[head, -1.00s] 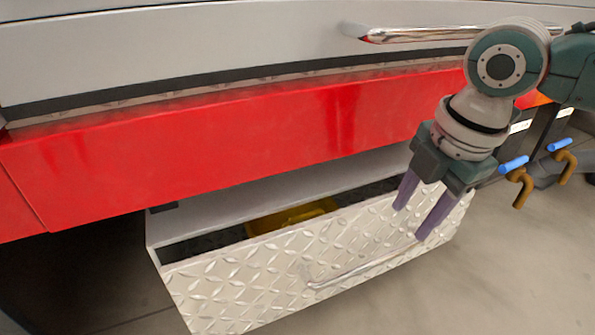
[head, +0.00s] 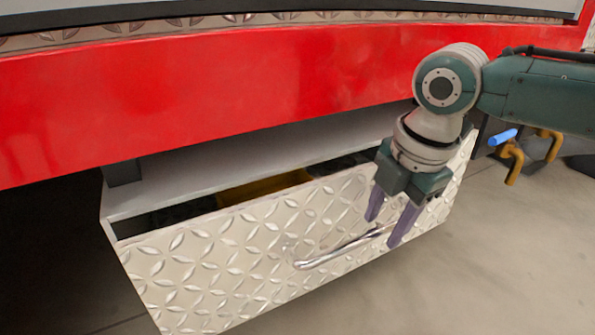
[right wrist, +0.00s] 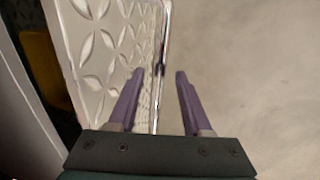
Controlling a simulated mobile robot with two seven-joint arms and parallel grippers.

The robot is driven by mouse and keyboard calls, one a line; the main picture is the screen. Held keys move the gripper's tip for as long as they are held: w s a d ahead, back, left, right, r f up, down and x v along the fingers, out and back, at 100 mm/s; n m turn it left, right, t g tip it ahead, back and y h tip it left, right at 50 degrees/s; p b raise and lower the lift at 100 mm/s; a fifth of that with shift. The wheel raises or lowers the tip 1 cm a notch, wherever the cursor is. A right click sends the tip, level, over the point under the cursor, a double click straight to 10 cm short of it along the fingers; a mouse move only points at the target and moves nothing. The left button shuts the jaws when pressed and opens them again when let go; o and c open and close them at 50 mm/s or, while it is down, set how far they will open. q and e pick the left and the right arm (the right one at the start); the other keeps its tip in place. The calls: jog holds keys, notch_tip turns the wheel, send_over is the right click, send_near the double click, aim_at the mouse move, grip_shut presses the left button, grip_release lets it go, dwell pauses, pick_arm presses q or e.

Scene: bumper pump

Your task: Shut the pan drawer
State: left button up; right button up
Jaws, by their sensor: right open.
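The pan drawer (head: 220,260) has a diamond-plate front and stands pulled out below the red panel in the head view. A curved metal handle (head: 335,252) runs along its front. My right gripper (head: 383,230) is open, fingers pointing down, in front of the drawer near the right end of the handle. In the right wrist view the drawer front (right wrist: 100,40) is at left, and the handle (right wrist: 162,50) runs up between the lines of the two open purple fingers (right wrist: 155,85). I cannot tell whether the fingers touch the handle. My left gripper is not in view.
Something yellow (head: 265,187) lies inside the drawer, partly hidden by its front. The red panel (head: 200,90) overhangs the drawer. Blue-tipped, yellow-brown hooks or levers (head: 510,155) stand at right. The floor (head: 480,270) in front at right is clear.

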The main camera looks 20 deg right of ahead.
grip_shut()
dwell(1.3)
